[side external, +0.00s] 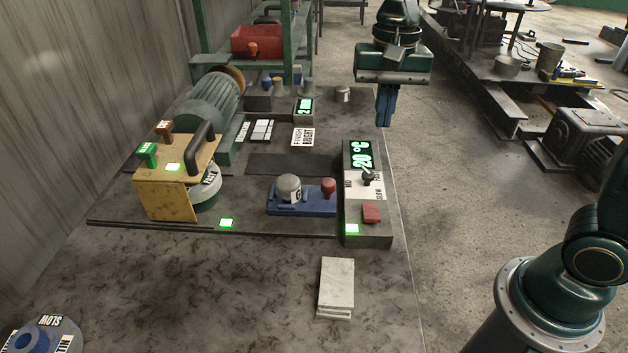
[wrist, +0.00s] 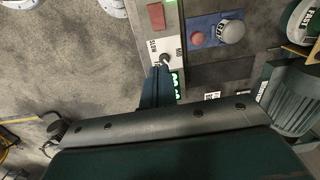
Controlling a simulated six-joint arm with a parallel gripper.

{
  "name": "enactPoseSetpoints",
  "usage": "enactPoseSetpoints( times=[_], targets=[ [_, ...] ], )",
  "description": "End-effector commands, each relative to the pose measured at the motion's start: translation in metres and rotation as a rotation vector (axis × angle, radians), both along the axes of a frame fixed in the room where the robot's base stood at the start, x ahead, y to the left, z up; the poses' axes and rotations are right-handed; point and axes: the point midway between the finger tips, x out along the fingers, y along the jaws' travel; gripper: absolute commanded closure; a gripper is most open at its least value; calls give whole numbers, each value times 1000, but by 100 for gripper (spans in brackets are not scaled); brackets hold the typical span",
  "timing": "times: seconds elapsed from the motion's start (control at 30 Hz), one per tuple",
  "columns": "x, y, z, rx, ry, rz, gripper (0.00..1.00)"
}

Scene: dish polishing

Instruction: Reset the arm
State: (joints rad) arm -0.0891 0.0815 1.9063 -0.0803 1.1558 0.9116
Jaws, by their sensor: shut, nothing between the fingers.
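My gripper (side external: 384,108) hangs in the air over the far right edge of the workbench (side external: 250,262) in the side external view, fingers pointing down. The two blue-green fingers are together with nothing between them. In the wrist view the shut fingers (wrist: 156,88) show in front of the control box. The control box (side external: 374,241) on the bench has a green lit display, a black selector knob and a red switch. My gripper is apart from the box and touches nothing that I can see.
A motor (side external: 213,100) and a yellow bracket (side external: 165,203) with switches stand at the bench's left. A blue block (side external: 305,206) carries a grey knob and a red knob. White plates (side external: 337,284) lie stacked at the front. A green shelf post (side external: 287,45) rises behind.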

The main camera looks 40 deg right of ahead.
Motion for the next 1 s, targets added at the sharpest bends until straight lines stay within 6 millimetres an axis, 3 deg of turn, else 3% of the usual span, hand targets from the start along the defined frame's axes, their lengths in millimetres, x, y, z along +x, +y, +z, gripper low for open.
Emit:
enactPoseSetpoints(
  times=[0.5,1.0],
  targets=[
    [-78,-22,33,-29,-221,306,100],
    [-155,-39,29,-157,-434,630,100]
  ],
)
